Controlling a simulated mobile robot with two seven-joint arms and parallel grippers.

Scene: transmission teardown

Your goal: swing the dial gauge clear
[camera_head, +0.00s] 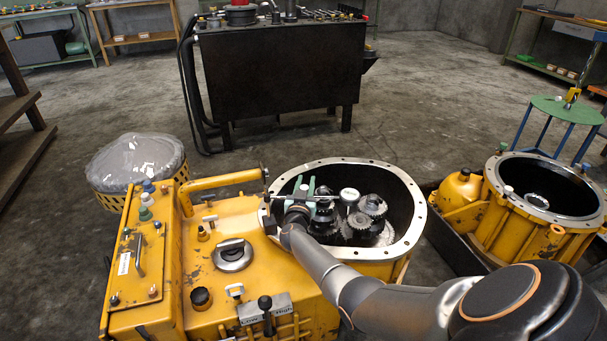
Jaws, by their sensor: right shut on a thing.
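The dial gauge (349,195) shows a small white round face above the dark gears inside the open round housing of the yellow transmission. A thin horizontal rod (283,198) runs from an upright dark post (265,186) at the housing's left rim toward the gauge. My right gripper (304,190), with green fingers, is at this rod over the left part of the opening and is shut on it. My right wrist hides part of the rim and post foot. The exact contact is small and hard to see. My left gripper is not in view.
The transmission's pale bolt-holed flange (415,205) rings the opening, with gears (372,206) inside. A yellow lifting handle (220,182) stands close left of the post. A second yellow housing (500,215) and a green stool (567,109) are at right. A dark workbench (280,65) stands behind.

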